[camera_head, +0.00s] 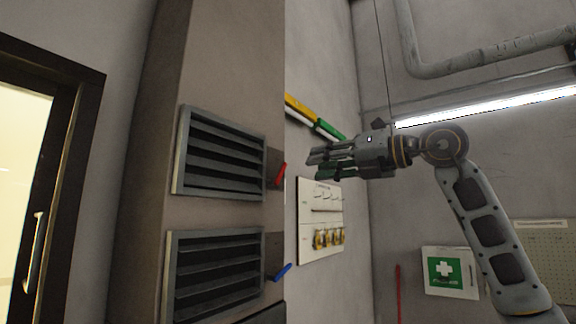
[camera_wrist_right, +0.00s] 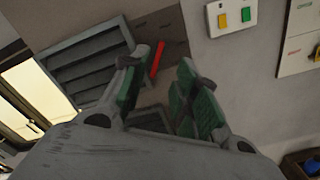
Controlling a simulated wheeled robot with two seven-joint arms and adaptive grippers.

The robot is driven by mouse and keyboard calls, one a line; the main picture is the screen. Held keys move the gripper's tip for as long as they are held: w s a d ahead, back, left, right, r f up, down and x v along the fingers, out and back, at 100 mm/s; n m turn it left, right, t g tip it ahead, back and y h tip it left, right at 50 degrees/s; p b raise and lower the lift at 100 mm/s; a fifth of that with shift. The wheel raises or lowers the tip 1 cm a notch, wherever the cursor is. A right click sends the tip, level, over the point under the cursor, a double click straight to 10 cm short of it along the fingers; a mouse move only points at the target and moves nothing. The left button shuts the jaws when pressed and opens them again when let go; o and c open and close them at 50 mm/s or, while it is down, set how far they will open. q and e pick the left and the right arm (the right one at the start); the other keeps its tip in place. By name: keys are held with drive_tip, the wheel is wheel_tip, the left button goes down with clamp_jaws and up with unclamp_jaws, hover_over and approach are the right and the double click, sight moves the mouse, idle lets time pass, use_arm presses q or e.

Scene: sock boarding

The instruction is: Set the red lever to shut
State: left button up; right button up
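The red lever (camera_head: 280,175) sticks out at the right edge of the upper louvred vent (camera_head: 220,153), tilted with its tip up and to the right. The vent's grey slats show dark gaps between them. My right gripper (camera_head: 316,164) is open and empty, to the right of the red lever and apart from it in the head view. In the right wrist view the red lever (camera_wrist_right: 157,60) appears between and beyond the two green-padded fingers, beside the vent (camera_wrist_right: 88,68). My left gripper is in neither view.
A lower vent (camera_head: 214,276) with a blue lever (camera_head: 283,272) sits below. A white panel with yellow-based fittings (camera_head: 321,222) is on the wall right of them. A plate with a yellow and a green switch (camera_wrist_right: 231,17) shows in the wrist view. A door (camera_head: 40,180) stands left.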

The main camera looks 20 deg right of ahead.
sight(285, 168)
drive_tip(key=p+x, duration=0.3)
drive_tip(key=x, duration=0.6)
drive_tip(key=shift+w+a, duration=0.25)
drive_tip(key=shift+w, duration=0.05)
clamp_jaws()
